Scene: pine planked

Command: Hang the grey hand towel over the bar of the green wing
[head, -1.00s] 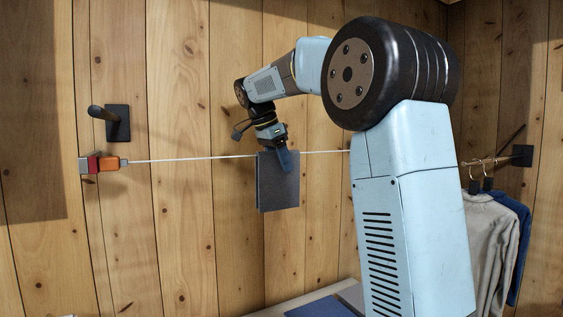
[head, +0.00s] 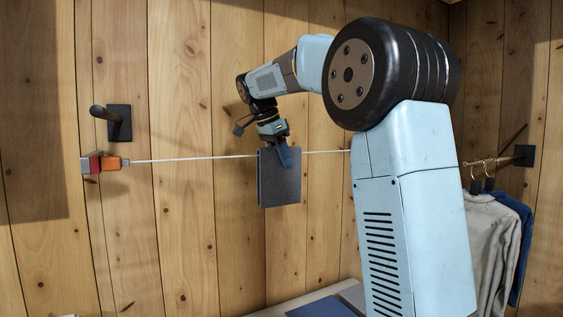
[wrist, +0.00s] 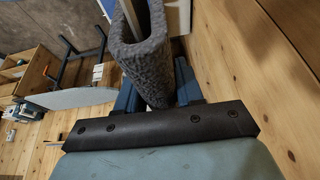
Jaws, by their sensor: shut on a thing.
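The grey hand towel (head: 280,186) hangs folded from my gripper (head: 284,155) in the middle of the head view. In the wrist view the thick grey towel (wrist: 150,55) sits between the blue fingers of my gripper (wrist: 158,90), which is shut on it. A thin white line (head: 200,157) crosses the wall at the height of the towel's top edge.
The line's left end has a red and orange fitting (head: 104,163), below a dark wall peg (head: 117,121). Clothes (head: 490,235) hang on a rail at the right. A dark blue folded cloth (head: 322,307) lies on a pale surface below. A grey board (wrist: 75,98) shows in the wrist view.

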